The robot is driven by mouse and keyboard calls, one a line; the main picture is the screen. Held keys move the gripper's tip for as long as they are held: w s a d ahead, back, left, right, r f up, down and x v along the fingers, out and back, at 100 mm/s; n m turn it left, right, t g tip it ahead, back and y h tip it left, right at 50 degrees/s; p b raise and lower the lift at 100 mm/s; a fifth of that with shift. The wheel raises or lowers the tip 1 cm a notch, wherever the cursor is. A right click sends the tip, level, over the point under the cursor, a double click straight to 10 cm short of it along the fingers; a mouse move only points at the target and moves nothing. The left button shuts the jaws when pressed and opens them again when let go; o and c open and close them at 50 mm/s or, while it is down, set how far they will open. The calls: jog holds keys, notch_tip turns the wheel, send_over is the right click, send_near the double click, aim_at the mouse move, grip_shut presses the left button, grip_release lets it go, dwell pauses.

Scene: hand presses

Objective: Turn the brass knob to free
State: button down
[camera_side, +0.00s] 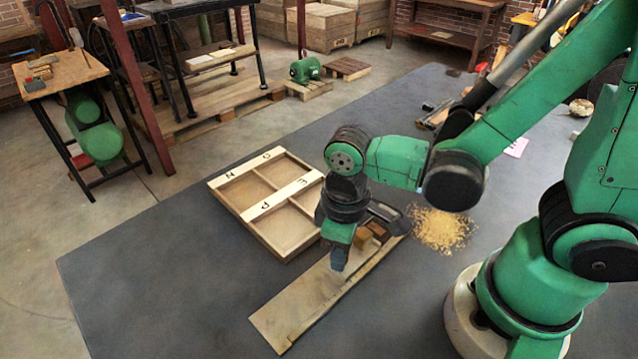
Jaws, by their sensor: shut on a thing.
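My gripper (360,240) points down over a long pale wooden board (285,318) lying on the dark surface. It is shut on a small brown block (364,237) at the far part of the board; the fingers partly hide it. I cannot make out a brass knob for certain. A small round pale-brass thing (581,107) sits at the far right of the surface, behind my arm, too small to identify.
A shallow wooden tray (237,218) with compartments and lettered strips lies left of my gripper. Yellowish shavings (441,229) lie to the right. Small tools (436,115) and a pale paper (517,147) lie farther back. The dark surface is clear at front left.

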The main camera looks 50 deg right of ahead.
dwell(0.5)
jog(key=c, duration=0.6)
grip_release()
jog(key=shift+r, duration=0.1)
jog(key=shift+r, duration=2.75)
jog(key=w+d+r+m+t, duration=0.4)
jog(key=d+r+m+t, duration=0.1)
jog(key=d+t, duration=0.2)
jog(key=shift+w+d+r, duration=0.15)
jog(key=shift+w+d, duration=0.15)
jog(key=shift+d, duration=0.15)
